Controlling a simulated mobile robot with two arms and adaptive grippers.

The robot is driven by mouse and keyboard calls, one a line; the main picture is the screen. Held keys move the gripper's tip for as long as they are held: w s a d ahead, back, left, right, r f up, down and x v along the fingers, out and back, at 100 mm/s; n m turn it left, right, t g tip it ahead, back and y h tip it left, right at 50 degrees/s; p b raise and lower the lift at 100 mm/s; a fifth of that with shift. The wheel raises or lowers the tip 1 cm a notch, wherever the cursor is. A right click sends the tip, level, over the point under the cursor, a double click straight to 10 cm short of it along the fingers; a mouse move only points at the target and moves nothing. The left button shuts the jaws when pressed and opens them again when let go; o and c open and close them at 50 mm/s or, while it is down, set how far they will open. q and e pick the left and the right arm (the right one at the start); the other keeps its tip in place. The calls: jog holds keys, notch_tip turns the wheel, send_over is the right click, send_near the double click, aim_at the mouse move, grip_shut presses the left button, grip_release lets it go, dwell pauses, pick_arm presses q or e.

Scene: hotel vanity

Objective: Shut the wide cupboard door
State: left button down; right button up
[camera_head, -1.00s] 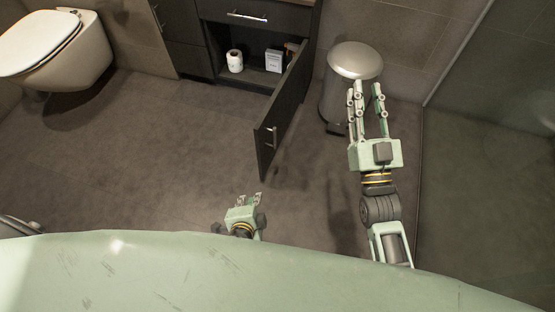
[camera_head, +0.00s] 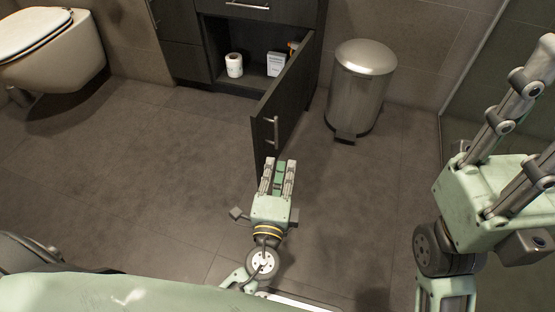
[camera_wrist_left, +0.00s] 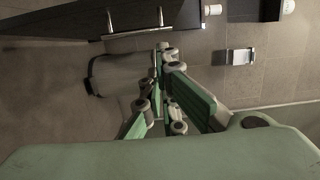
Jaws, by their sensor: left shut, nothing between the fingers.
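The dark wide cupboard door (camera_head: 290,95) stands open, swung out from its hinge on the right side of the cabinet. Its free edge points toward me, and its handle (camera_head: 276,130) is on the outer face. My left gripper (camera_head: 279,162) is shut and empty, with its tips near the door's lower front corner on the handle side; I cannot tell whether they touch. In the left wrist view the gripper (camera_wrist_left: 166,55) shows just below the door (camera_wrist_left: 185,14) and its handle. My right gripper (camera_head: 535,95) is open at the right, its tips partly cut off.
Inside the cupboard (camera_head: 247,84) are a white roll (camera_head: 234,65) and a small box (camera_head: 276,64). A metal pedal bin (camera_head: 360,90) stands right of the door. A toilet (camera_head: 50,60) is at the far left. The floor left of the door is clear.

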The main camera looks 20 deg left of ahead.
pick_arm(q)
send_near(277, 126)
jog(key=w+d, duration=0.3)
jog(key=w, duration=0.2)
jog(key=a, duration=0.3)
jog(key=shift+a+b, duration=0.3)
jog(key=shift+a, duration=0.4)
jog(key=shift+a, duration=0.15)
